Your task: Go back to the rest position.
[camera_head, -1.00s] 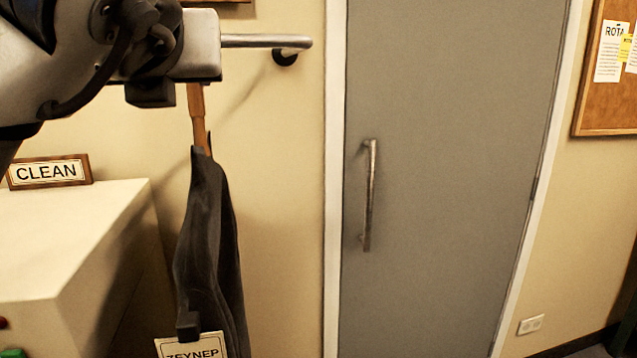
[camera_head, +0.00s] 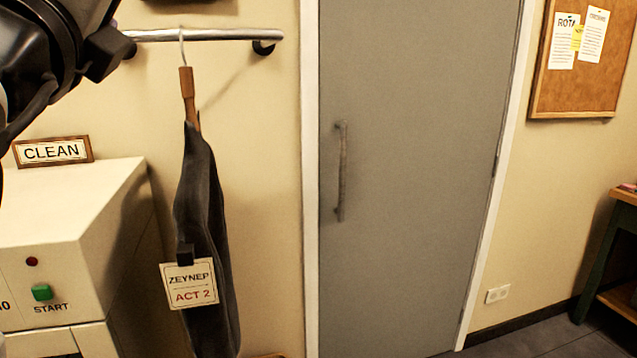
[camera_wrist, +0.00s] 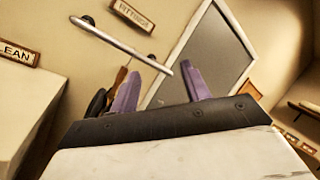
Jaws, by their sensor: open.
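My gripper (camera_wrist: 161,92) shows in the wrist view with its two purple fingers apart and nothing between them. In the head view only a dark part of my arm shows at the top left; the fingers are out of frame there. A dark garment (camera_head: 205,225) hangs by a wooden hanger (camera_head: 187,95) from the metal wall rail (camera_head: 215,35). A tag (camera_head: 188,285) reading "ZEYNEP ACT 2" is clipped to it. In the wrist view the rail (camera_wrist: 120,40) and hanger (camera_wrist: 122,76) lie beyond the fingers, and the garment is mostly hidden.
A white machine (camera_head: 75,215) with a green START button (camera_head: 42,292) stands at the left under a CLEAN sign (camera_head: 53,151). A grey door (camera_head: 410,180) is shut. A corkboard (camera_head: 580,65) and a table (camera_head: 625,200) are at the right.

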